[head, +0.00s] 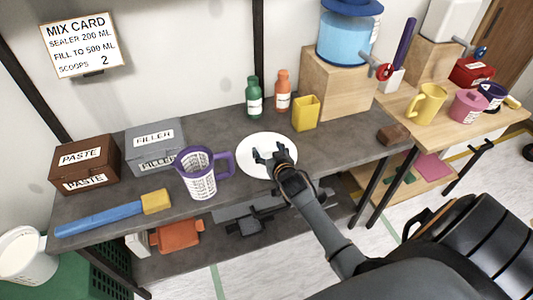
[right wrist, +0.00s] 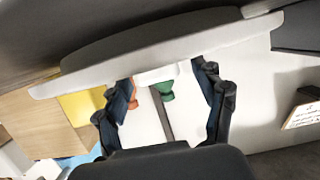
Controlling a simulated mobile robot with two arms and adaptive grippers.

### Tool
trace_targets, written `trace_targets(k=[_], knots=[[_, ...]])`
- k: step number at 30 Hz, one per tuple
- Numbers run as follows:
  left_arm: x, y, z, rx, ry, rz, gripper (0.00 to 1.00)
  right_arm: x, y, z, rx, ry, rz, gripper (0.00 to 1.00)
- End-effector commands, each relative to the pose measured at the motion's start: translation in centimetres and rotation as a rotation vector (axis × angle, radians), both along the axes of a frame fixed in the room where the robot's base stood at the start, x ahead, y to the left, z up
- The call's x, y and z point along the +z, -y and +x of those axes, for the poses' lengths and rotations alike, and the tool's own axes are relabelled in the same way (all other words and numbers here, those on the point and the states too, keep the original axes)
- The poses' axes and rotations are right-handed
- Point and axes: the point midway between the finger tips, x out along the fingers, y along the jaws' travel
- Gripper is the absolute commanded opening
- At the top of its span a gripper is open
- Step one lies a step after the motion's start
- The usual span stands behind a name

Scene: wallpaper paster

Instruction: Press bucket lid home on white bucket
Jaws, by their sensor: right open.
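The round white lid (head: 249,144) lies flat on the dark grey workbench. My right gripper (head: 268,156) is open over the lid, fingers spread. In the right wrist view the lid (right wrist: 100,68) shows nearly edge-on across the top, with a short white knob (right wrist: 160,76) between the open fingers (right wrist: 166,85). I cannot tell whether the fingers touch it. The white bucket (head: 18,262) stands at the lower left, apart from the lid and cut by the picture edge. My left gripper is not in view.
A purple measuring cup (head: 198,178) stands left of the lid. Green (head: 253,97) and orange (head: 283,92) bottles and a yellow container (head: 305,113) stand behind it. A blue-handled tool (head: 100,219) lies along the front left edge.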

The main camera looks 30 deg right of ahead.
Motion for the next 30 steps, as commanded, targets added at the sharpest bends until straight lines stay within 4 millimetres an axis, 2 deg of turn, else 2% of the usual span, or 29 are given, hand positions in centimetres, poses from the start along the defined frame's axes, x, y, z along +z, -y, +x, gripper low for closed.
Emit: trace_targets(k=[6, 15, 23, 26, 30], knots=[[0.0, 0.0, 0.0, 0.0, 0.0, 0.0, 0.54, -0.1, 0.0, 0.0, 0.0, -0.001, 0.0, 0.7], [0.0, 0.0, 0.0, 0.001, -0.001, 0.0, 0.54, -0.1, 0.0, 0.0, 0.0, -0.001, 0.0, 0.1], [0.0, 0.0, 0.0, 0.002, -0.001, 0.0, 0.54, 0.2, 0.0, 0.0, 0.0, 0.0, 0.0, 0.1], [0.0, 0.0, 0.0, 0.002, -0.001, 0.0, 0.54, 1.3, 0.0, 0.1, 0.0, 0.003, -0.001, 0.1], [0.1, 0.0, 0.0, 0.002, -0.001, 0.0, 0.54, 4.0, 0.0, 0.1, 0.002, 0.004, -0.003, 0.1]])
